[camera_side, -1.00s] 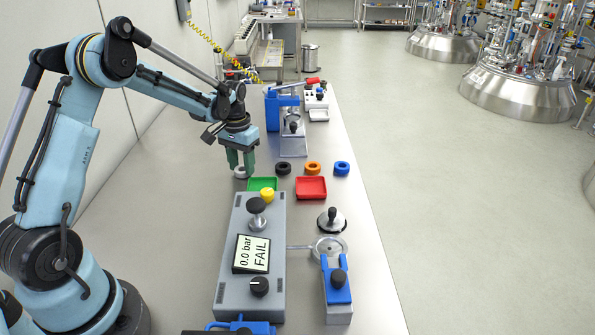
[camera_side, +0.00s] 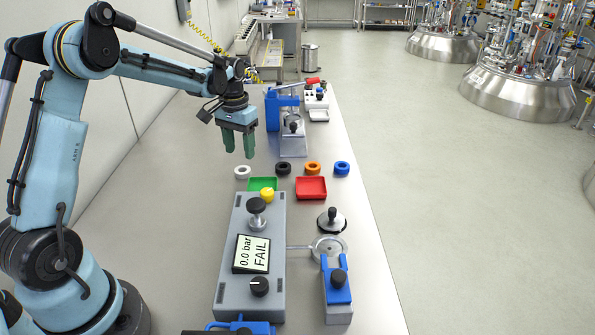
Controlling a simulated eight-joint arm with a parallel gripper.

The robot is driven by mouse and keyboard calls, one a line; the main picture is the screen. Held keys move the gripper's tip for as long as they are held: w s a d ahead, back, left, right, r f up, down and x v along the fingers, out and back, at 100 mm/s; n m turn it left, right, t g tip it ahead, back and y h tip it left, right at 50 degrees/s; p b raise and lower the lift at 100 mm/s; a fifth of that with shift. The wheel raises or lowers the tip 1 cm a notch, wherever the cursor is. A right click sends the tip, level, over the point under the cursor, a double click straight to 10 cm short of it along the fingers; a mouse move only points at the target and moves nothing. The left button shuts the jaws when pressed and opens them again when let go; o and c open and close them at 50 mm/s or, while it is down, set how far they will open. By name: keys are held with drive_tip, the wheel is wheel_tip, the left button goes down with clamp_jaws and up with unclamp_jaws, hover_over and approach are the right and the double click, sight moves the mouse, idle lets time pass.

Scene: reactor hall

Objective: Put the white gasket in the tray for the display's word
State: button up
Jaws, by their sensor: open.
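The white gasket (camera_side: 242,171) lies on the bench at the left end of a row of gaskets. The green tray (camera_side: 262,183) is just right of and in front of it, partly hidden by the tester. The red tray (camera_side: 311,187) is to the right of the green one. Both trays look empty. The display (camera_side: 252,254) on the grey tester reads "0.0 bar FAIL". My gripper (camera_side: 238,156) is open and empty, its fingers pointing down above the bench, apart from the white gasket and higher than it.
Black (camera_side: 283,168), orange (camera_side: 313,168) and blue (camera_side: 342,168) gaskets lie in the same row. A blue clamp device (camera_side: 284,105) stands behind them. The bench's left side is clear.

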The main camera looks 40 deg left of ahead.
wheel_tip(320, 180, up, 7)
drive_tip(key=s+d+r+m+t, duration=0.1)
drive_tip(key=s+d+r+t, duration=0.25)
drive_tip(key=s+d, duration=0.45)
drive_tip(key=s+d+f+m+t, duration=0.2)
drive_tip(key=s+d, duration=0.4)
drive_tip(key=d, duration=0.4)
drive_tip(key=shift+s+f+t, duration=0.15)
drive_tip(key=shift+s+t, duration=0.15)
drive_tip(key=shift+t, duration=0.35)
drive_tip(key=shift+o, duration=0.2)
drive_tip(key=shift+s+d+f, duration=0.15)
drive_tip(key=shift+s+f, duration=0.1)
